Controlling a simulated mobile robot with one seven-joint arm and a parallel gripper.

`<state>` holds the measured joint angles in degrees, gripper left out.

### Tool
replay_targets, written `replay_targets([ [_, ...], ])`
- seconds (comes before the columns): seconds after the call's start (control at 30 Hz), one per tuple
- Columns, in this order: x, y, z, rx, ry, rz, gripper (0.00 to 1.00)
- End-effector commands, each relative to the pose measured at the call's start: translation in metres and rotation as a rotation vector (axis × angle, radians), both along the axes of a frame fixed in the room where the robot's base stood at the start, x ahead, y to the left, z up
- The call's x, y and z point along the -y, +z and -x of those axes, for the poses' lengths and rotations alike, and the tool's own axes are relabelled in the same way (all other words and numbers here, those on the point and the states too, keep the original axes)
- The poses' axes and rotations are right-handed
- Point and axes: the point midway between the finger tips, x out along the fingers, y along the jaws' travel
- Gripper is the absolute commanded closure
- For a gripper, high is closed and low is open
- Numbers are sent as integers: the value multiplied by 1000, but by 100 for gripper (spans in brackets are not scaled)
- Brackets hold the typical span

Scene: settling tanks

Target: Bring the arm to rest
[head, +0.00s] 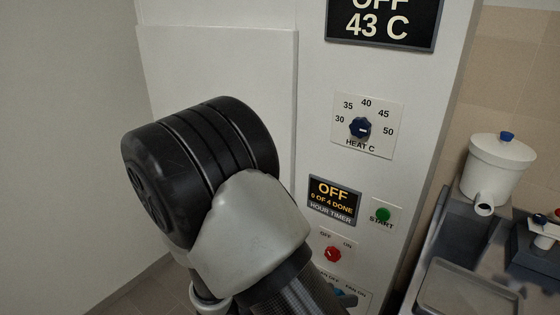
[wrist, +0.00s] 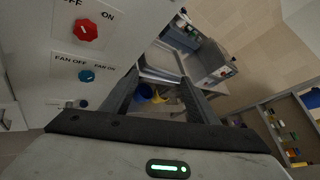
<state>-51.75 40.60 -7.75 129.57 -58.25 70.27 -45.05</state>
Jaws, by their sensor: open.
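My gripper (wrist: 160,82) shows in the wrist view with its two dark fingers apart and nothing between them. The fingers are just right of a white control panel (wrist: 40,55); I cannot tell how far off. In the head view, my arm's black and grey links rise in front of the white cabinet (head: 220,60), and my gripper is hidden or out of frame. The arm looks bent.
The top display reads OFF, 43 C. A white spouted vessel (head: 497,165) stands right, by a grey tray (head: 470,290).

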Motion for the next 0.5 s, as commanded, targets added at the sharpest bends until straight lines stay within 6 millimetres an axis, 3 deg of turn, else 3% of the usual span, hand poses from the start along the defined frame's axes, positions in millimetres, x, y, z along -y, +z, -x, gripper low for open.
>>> replay_targets([
  [0.03, 10, 15, 6, 76, -122, -109, 46],
  [0.2, 30, 53, 32, 345, -533, -433, 46],
  [0.5, 35, 124, 64, 871, -1241, -950, 46],
])
